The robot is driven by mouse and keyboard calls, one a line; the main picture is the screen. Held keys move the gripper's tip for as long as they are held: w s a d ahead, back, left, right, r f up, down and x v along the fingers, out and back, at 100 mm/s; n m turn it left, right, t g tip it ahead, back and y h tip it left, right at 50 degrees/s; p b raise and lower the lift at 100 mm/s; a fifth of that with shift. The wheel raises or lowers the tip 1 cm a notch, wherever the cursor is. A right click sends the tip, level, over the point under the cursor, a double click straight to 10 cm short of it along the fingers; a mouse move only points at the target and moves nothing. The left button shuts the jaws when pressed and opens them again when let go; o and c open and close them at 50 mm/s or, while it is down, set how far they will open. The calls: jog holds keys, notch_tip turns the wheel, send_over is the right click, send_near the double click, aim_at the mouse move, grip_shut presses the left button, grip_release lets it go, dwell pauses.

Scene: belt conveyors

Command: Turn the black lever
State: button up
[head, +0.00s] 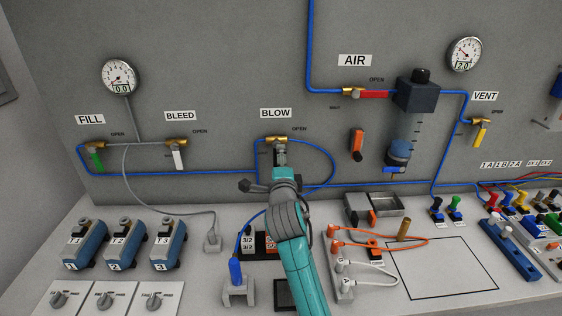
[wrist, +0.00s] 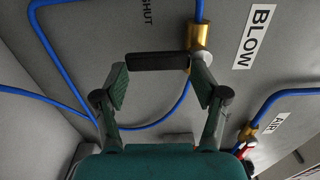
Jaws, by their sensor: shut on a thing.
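The black lever (wrist: 158,62) belongs to the brass BLOW valve (head: 277,140), which also shows in the wrist view (wrist: 199,36). In the wrist view the lever extends left from the valve, away from the BLOW label, so it hangs down on the wall. My gripper (wrist: 160,84) is shut on the lever, with one finger at its free end and the other at its valve end. In the head view my gripper (head: 280,156) is just below the valve and mostly hides the lever.
Blue hose (wrist: 60,72) runs around the valve on the grey wall. The AIR valve (head: 353,92) with its red lever is to the upper right. The BLEED valve (head: 177,143) is to the left. Below my arm, the bench (head: 190,290) holds blocks and cables.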

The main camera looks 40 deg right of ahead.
jog(key=shift+w, duration=0.1)
jog(key=o, duration=1.6)
jog(key=shift+w+f, duration=0.1)
jog(key=shift+f, duration=0.05)
jog(key=v, duration=1.2)
